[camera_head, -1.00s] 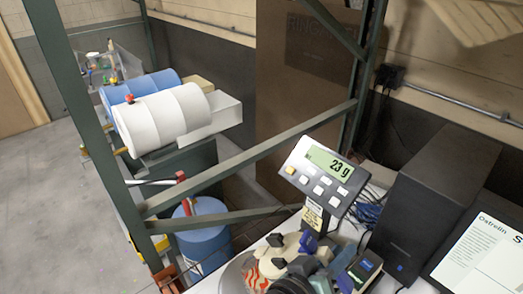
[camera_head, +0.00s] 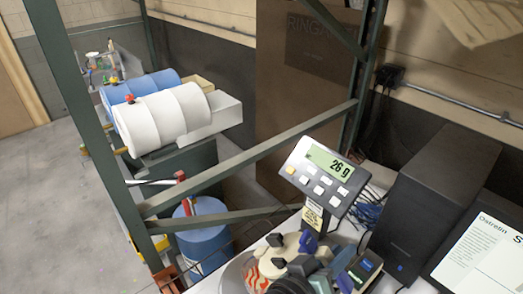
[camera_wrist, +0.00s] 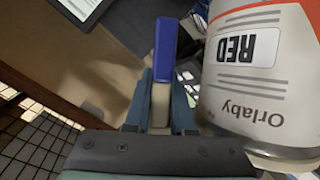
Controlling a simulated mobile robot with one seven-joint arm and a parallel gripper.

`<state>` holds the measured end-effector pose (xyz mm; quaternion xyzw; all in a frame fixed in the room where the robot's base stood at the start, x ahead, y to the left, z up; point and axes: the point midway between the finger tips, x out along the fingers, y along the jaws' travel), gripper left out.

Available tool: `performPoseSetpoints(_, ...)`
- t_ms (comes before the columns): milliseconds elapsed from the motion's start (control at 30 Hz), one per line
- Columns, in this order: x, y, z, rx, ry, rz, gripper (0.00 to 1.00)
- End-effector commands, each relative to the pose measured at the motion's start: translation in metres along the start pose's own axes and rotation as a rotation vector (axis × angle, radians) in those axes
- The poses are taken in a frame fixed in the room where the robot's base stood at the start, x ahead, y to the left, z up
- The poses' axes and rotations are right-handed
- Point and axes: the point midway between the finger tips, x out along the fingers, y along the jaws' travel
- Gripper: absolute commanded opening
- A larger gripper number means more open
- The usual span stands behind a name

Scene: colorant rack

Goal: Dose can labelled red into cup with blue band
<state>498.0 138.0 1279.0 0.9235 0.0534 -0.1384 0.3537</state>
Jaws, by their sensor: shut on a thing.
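The scale display (camera_head: 327,166) reads about 26 g. The cup with the blue band is not visible in either view.
A black computer case (camera_head: 435,195) stands to the right of the scale display, with a screen (camera_head: 490,255) beside it. A green metal frame (camera_head: 240,160) crosses behind the bench. White (camera_head: 165,120) and blue drums lie beyond it.

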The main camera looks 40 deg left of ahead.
Motion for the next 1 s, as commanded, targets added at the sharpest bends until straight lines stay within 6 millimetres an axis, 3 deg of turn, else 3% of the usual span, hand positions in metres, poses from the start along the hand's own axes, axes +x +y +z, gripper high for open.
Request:
performPoseSetpoints(400, 0.0, 0.004, -0.002, 0.014, 0.006, 0.001, 0.0)
performPoseSetpoints(433, 0.001, 0.008, 0.002, 0.043, 0.002, -0.008, 0.0)
performPoseSetpoints(500, 0.016, -0.002, 0.041, 0.137, -0.005, -0.043, 0.0)
performPoseSetpoints(567, 0.022, -0.004, 0.056, 0.197, -0.002, -0.07, 0.0)
performPoseSetpoints(767, 0.024, -0.004, 0.056, 0.228, 0.009, -0.089, 0.0)
performPoseSetpoints(1000, 0.032, -0.009, 0.075, 0.284, 0.004, -0.112, 0.0)
